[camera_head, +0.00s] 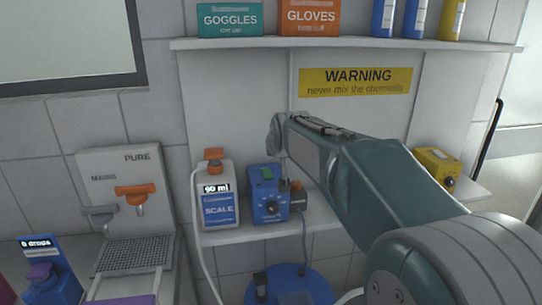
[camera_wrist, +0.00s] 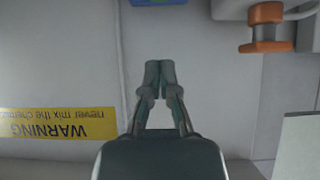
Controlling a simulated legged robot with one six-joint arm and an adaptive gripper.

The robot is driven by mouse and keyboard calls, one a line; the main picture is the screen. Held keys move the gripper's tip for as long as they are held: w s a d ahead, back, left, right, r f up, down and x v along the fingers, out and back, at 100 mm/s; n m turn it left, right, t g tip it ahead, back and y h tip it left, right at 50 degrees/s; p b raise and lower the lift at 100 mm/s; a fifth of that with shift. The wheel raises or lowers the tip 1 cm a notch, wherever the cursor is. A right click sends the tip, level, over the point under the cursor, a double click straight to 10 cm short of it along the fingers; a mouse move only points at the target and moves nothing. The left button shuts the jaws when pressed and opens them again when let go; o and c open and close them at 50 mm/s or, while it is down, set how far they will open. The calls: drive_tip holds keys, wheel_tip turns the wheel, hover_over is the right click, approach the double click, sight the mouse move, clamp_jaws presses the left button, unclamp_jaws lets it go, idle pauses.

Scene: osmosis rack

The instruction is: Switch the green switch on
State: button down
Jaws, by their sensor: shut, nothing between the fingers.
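A green switch (camera_head: 266,173) sits on top of a blue box (camera_head: 268,207) with a black dial, on the lower shelf. My gripper (camera_head: 274,150) is at the end of the arm, above the blue box in the head view and apart from it. The wrist view shows its two fingers closed together at the tips (camera_wrist: 160,72), with nothing between them. A blue edge shows at the top of that view, beyond the fingertips.
A yellow box (camera_head: 437,168) stands to the right. The upper shelf (camera_head: 345,43) holds goggles, gloves and bottles above the warning sign (camera_head: 355,82). A sink with orange tap (camera_head: 136,194) is at left.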

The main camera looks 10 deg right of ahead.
drive_tip(key=shift+s, duration=0.1)
drive_tip(key=shift+w+r, duration=0.35)
drive_tip(key=shift+w, duration=0.3)
hover_over(267, 172)
drive_tip(key=s, duration=0.1)
wheel_tip(267, 172, down, 6)
drive_tip(key=shift+r, duration=0.1)
drive_tip(key=f, duration=0.1)
drive_tip(key=w+f, duration=0.1)
drive_tip(key=f, duration=0.1)
drive_tip(key=shift+f, duration=0.6)
drive_tip(key=shift+f, duration=0.1)
